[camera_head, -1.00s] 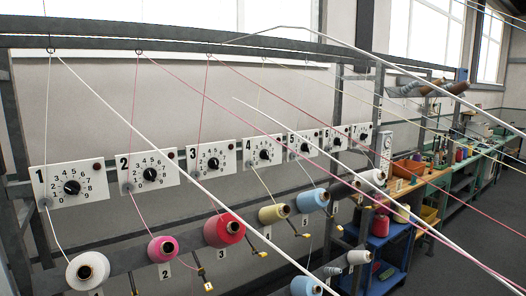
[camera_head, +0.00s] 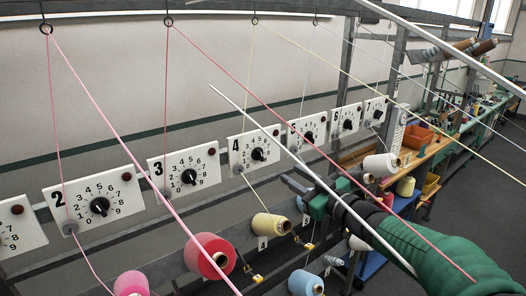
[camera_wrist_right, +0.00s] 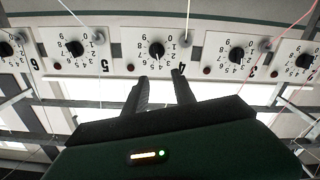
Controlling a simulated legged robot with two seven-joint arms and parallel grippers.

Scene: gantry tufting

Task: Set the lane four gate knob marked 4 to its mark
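The lane four plate (camera_head: 246,162) is white, with a dial of numbers and a red button. Its black gate knob (camera_head: 258,154) is in the plate's middle; I cannot make out exactly which number it points to. In the right wrist view the same knob (camera_wrist_right: 157,50) shows upside down, beyond the fingers. My right gripper (camera_head: 292,188) comes in from the right, below and right of the plate, apart from the knob. In the wrist view its two dark fingers (camera_wrist_right: 161,82) are spread with nothing between them. My left gripper is not in view.
Neighbouring plates carry similar knobs, lane three (camera_head: 189,176) and lane five (camera_head: 309,136). Taut yarns cross in front of the plates. A cream cone (camera_head: 272,224) and a red cone (camera_head: 210,256) sit below on the rail. A workbench stands at the back right.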

